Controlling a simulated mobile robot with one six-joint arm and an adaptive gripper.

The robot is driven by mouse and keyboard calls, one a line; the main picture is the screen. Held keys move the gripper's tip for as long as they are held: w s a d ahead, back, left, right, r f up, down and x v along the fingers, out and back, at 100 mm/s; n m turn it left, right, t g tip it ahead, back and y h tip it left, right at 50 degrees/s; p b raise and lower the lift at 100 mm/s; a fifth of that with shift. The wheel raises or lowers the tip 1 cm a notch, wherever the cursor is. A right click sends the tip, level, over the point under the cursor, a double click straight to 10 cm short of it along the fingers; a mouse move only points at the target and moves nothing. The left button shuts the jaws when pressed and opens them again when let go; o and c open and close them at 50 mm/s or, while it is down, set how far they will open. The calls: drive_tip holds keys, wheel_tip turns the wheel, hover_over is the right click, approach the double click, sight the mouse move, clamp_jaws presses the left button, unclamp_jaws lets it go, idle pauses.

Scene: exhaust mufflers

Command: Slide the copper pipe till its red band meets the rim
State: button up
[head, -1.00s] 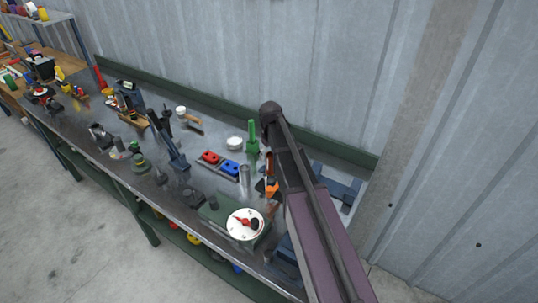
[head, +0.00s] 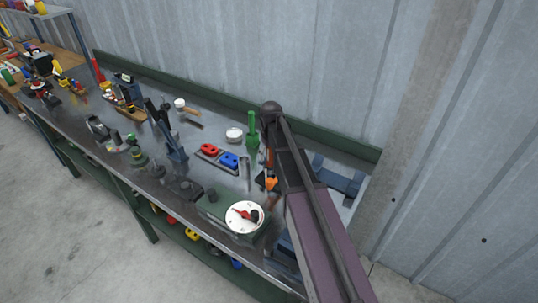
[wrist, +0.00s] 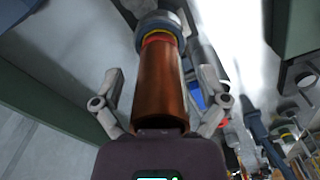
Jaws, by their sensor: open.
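The copper pipe (wrist: 160,85) runs up the middle of the wrist view, its far end at a grey-blue round collar (wrist: 160,18). The red band (wrist: 158,40) circles the pipe right by the collar's yellow-edged rim (wrist: 156,32). I cannot tell whether band and rim touch or a thin gap stays. My gripper (wrist: 160,75) is open, with one finger on each side of the pipe and gaps visible between fingers and pipe. In the head view, my arm mostly hides the gripper and the pipe.
In the head view, a white dial (head: 244,217) on a green base stands near the bench's front edge. The corrugated wall (head: 330,70) rises behind. Several tools crowd the bench further left.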

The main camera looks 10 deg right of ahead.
drive_tip(key=shift+c, duration=0.2)
clamp_jaws()
drive_tip(key=shift+f+b, duration=0.8)
drive_tip(key=shift+b, duration=0.05)
idle(0.5)
drive_tip(key=shift+o, duration=0.4)
unclamp_jaws()
drive_tip(key=shift+r, duration=0.1)
